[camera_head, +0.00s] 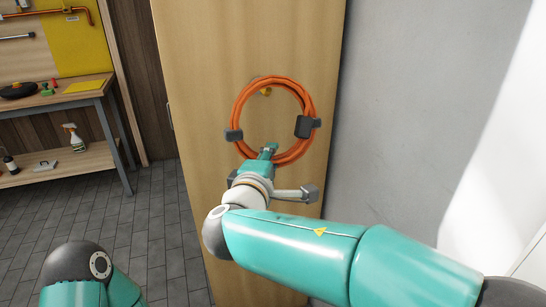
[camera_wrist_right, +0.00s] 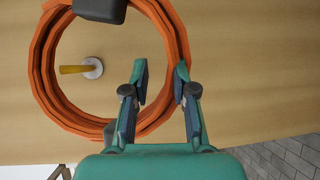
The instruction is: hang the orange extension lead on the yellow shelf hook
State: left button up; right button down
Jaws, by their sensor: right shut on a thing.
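The orange extension lead (camera_head: 237,107) is a round coil with dark grey blocks at its left and right sides, held upright in front of a wooden panel. My right gripper (camera_head: 268,152) is shut on the coil's lower part. In the right wrist view, the coil (camera_wrist_right: 43,75) passes between the fingers of that gripper (camera_wrist_right: 160,82). The yellow hook (camera_head: 265,91) shows inside the loop, just below its top. It also shows in the right wrist view (camera_wrist_right: 75,69), with a pale round base. I cannot tell whether the lead touches the hook. My left gripper is out of view.
The tall wooden panel (camera_head: 205,120) stands beside a grey wall (camera_head: 400,100). At the left is a workbench (camera_head: 75,97) with small items, and a spray bottle (camera_head: 75,139) stands on its lower shelf. The tiled floor (camera_head: 150,220) between looks clear.

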jog(key=w, duration=0.1)
jog(key=w+a+f, duration=0.1)
jog(key=w, duration=0.1)
jog(key=w+a+p, duration=0.1)
jog(key=shift+w+f, duration=0.3)
jog(key=shift+f, duration=0.1)
dwell(0.4)
dwell(0.7)
jog(key=c, duration=0.9)
grip_release()
jog(key=shift+c, duration=0.2)
jog(key=shift+o, duration=0.5)
jog(key=shift+f, duration=0.2)
